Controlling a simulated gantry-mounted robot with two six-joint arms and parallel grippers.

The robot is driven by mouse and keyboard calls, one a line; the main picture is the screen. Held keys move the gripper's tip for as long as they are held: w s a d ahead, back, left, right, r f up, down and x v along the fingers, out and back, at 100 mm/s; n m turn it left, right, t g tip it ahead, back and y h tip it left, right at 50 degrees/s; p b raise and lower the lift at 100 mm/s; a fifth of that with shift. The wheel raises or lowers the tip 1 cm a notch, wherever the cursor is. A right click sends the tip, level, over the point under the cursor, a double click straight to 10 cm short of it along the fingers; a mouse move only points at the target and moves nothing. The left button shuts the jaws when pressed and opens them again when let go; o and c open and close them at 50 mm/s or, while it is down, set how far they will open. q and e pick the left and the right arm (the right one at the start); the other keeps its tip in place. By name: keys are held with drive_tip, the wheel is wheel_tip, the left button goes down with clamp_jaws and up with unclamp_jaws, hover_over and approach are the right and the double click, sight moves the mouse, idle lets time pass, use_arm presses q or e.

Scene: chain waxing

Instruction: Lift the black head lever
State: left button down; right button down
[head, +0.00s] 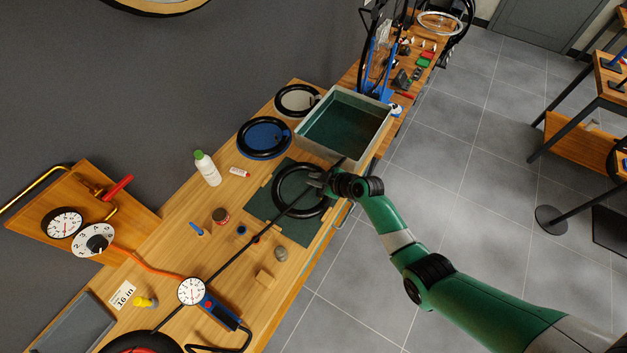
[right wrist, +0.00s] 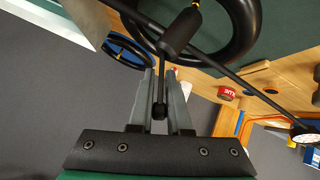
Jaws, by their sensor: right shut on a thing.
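The black head lever (right wrist: 161,88) is a thin rod with a small ball end, reaching from the black pump head (right wrist: 182,32) in the right wrist view. My right gripper (right wrist: 162,75) has its two grey fingers closed on either side of the lever. In the head view my right gripper (head: 318,181) is over the right part of a black inner tube (head: 279,197); the lever is too small to make out there. A black hose (head: 250,243) runs from the head toward the round gauge (head: 191,291). My left gripper is not in view.
The tube lies on a dark green mat (head: 259,219). A grey water tub (head: 322,157) stands just behind my right gripper. A white bottle (head: 208,170), a red tin (head: 220,215) and small parts are on the bench left of the mat. The floor lies beyond the bench's right edge.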

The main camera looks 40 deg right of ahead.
idle(0.3)
drive_tip(key=c, duration=0.9)
unclamp_jaws()
drive_tip(key=shift+c, duration=0.2)
drive_tip(key=shift+s, duration=0.1)
drive_tip(key=p+v, duration=0.9)
drive_tip(key=v, duration=0.2)
drive_tip(key=shift+r+p, duration=0.25)
drive_tip(key=shift+p, duration=0.05)
drive_tip(key=shift+d, duration=0.1)
